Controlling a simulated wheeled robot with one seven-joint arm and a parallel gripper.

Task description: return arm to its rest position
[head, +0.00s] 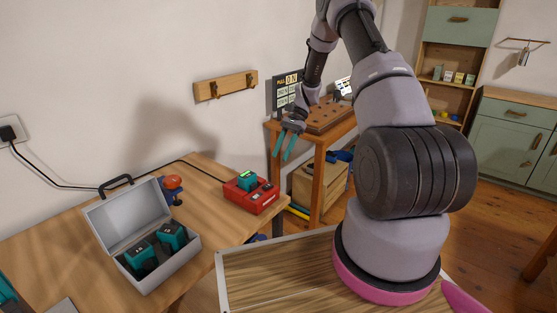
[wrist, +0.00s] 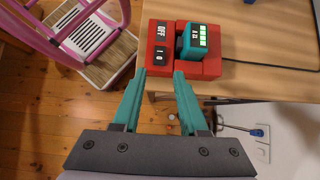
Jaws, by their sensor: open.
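My gripper (head: 287,143) is raised in the air at the end of my arm, beyond the far right corner of the wooden table in the head view. Its two teal fingers are apart with nothing between them, and they also show in the wrist view (wrist: 159,76). In the wrist view the fingertips point toward the red charger (wrist: 210,66), apart from it as far as I can tell. A teal battery (wrist: 198,43) sits in the charger, with lit green bars on its face. The charger (head: 247,201) stands near the right edge of the table in the head view.
An open grey metal case (head: 163,272) with two teal batteries stands on the wooden table (head: 100,228). A wooden workbench (head: 331,129) stands behind my gripper. A wall rack (head: 226,86) hangs above. Green cabinets (head: 510,140) stand at right.

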